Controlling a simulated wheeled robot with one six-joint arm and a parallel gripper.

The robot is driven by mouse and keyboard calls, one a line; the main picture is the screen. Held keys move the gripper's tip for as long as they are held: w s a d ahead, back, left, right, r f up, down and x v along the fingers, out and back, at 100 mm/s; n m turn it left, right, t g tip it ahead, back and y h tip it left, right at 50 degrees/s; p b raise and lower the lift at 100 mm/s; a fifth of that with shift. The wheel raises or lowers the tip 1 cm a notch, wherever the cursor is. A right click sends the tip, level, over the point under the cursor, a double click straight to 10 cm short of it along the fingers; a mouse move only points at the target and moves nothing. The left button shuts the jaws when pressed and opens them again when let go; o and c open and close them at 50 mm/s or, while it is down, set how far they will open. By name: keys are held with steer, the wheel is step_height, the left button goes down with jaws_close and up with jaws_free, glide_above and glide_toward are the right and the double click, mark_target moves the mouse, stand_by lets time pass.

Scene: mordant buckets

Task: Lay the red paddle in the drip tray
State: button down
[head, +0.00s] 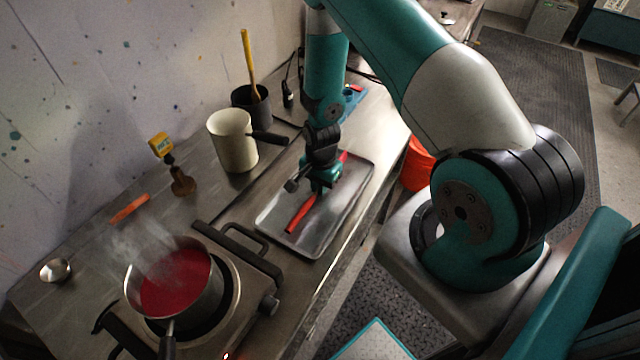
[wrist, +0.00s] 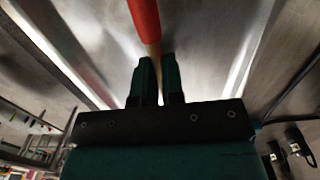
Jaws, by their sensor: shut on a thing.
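The red paddle (head: 301,214) is long and thin and lies at a slant across the outline of the drip tray (head: 335,222) in the head view. The tray is a shallow grey metal tray on the bench. My gripper (head: 322,187) is over the tray, pointing down, shut on the paddle around its middle. In the wrist view the paddle (wrist: 145,20) runs between the two fingers (wrist: 158,75), with a pale stretch at the fingers. I cannot tell whether the paddle touches the tray floor. My gripper hides part of the paddle.
A steaming pot of red liquid (head: 180,285) sits on a burner (head: 240,270) left of the tray. A cream jug (head: 232,140) and a dark pot with a yellow-handled tool (head: 249,65) stand behind. An orange bucket (head: 417,165) is beyond the bench's right edge.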

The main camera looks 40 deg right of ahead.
steer(key=shift+f, duration=0.15)
steer(key=c, duration=1.6)
jaws_free()
steer(key=shift+c, duration=0.2)
steer(key=o, duration=0.4)
